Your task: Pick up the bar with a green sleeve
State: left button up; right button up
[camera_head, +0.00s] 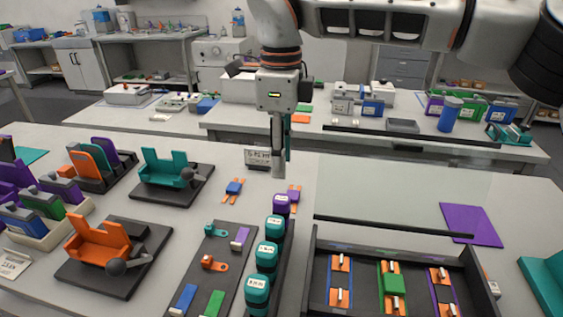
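My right gripper (279,165) hangs pointing down over the table, its arm coming in from the top right. Its fingers overlap in this view, so the gap between them is hidden. A narrow teal strip shows beside them; I cannot tell whether it is held or behind. A green block (394,284) lies in the middle, green-lined slot of the dark tray (361,249) at the lower right, with small orange and metal parts. Another green block (214,304) lies on a dark strip (219,258) at the lower left. I cannot tell which is the sleeved bar. My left gripper is not in view.
Teal-topped cylinders (267,256) and a purple one (281,203) stand in a row between strip and tray. Teal (163,168) and orange (98,240) fixtures stand at the left. A clear upright panel (400,190) stands behind the tray. A purple sheet (471,225) lies right.

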aim_at(393, 283)
jog(key=k, duration=1.5)
